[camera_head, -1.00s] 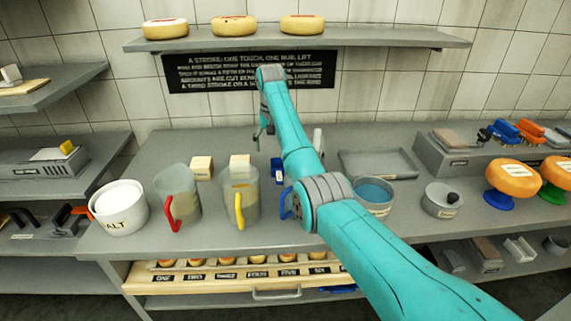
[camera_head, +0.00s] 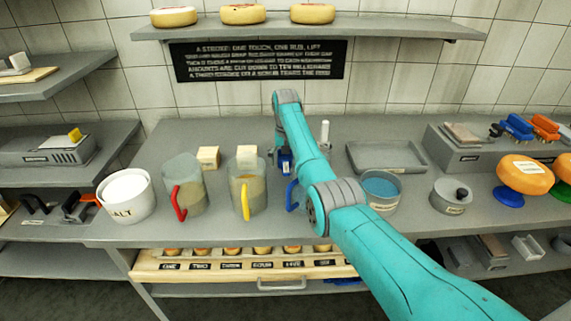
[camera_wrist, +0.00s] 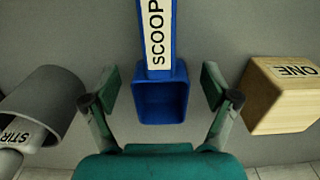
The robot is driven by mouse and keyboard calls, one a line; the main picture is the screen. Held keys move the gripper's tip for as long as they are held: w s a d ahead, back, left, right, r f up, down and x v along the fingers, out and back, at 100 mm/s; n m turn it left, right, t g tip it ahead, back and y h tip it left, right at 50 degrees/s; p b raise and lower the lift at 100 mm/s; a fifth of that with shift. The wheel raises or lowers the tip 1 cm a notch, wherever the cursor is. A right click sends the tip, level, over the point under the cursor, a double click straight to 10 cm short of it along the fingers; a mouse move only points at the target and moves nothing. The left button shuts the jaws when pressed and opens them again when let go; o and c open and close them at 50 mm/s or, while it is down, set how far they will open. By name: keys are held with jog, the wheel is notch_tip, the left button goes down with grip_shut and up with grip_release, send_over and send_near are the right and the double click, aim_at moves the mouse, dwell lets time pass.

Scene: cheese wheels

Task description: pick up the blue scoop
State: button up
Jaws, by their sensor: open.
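The blue scoop (camera_wrist: 160,98) lies on the counter in the wrist view. Its square bowl is nearest me, and its handle with a white "SCOOP" label runs towards the top edge. My gripper (camera_wrist: 161,86) is open, with one finger on each side of the bowl and visible gaps to both. In the head view, a small blue part of the scoop (camera_head: 285,161) shows beside my arm; my arm hides the rest of it and most of my gripper.
Jugs with a red handle (camera_head: 184,186) and a yellow handle (camera_head: 247,190) stand nearby. A grey tray (camera_head: 415,165) lies right.

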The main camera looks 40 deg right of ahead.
jog(key=shift+f, duration=0.3)
jog(key=c, duration=1.2)
jog(key=shift+r, duration=0.1)
jog(key=shift+c, duration=0.2)
notch_tip(320, 180, up, 10)
